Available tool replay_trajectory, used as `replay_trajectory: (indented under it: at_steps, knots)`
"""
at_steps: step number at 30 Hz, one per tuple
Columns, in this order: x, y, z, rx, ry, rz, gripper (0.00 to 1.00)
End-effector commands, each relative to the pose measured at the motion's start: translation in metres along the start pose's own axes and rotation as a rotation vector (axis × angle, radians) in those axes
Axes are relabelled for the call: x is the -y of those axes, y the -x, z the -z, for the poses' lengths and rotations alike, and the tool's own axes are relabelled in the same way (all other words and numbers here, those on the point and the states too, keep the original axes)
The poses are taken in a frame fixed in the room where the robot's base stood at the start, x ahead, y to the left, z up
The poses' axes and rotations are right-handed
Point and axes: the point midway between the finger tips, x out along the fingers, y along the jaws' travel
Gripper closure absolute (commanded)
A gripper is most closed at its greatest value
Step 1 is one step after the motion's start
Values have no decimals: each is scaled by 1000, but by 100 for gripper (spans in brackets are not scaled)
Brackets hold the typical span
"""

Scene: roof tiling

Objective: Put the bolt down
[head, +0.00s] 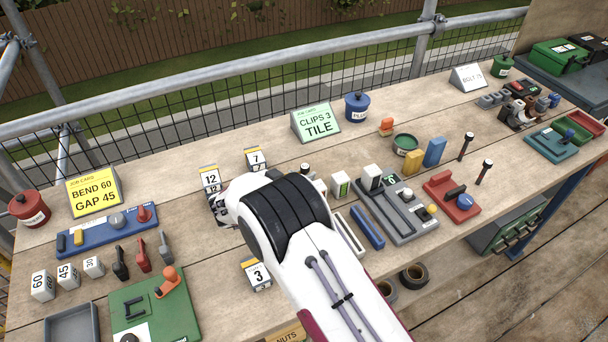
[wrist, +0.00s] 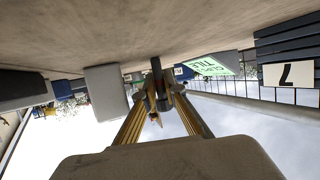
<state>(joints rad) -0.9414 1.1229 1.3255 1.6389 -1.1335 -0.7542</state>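In the wrist view, which is upside down, the two yellow-sided fingers of my gripper (wrist: 159,97) close in on a dark upright rod, the bolt (wrist: 156,70). The fingers appear shut on it. Its far end reaches toward the wooden bench top (wrist: 130,30); I cannot tell whether it touches. In the head view my white and black arm lies over the middle of the bench and hides the bolt and most of my gripper.
Number blocks 12 (head: 210,179), 7 (head: 255,159) and 3 (head: 257,275) stand around my gripper. A green job card (head: 316,122) and a blue pot (head: 357,107) are behind. A grey slotted fixture (head: 404,212) and a red fixture (head: 452,196) lie to the right.

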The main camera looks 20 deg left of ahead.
Motion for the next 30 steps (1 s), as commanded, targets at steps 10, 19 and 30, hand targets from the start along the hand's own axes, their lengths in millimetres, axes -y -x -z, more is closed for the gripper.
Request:
replay_trajectory:
  at_steps: [10,19,30]
  knots:
    - [0,0,1,0,0,0,85]
    - [1,12,3,1,1,2,85]
    - [1,63,4,0,0,3,85]
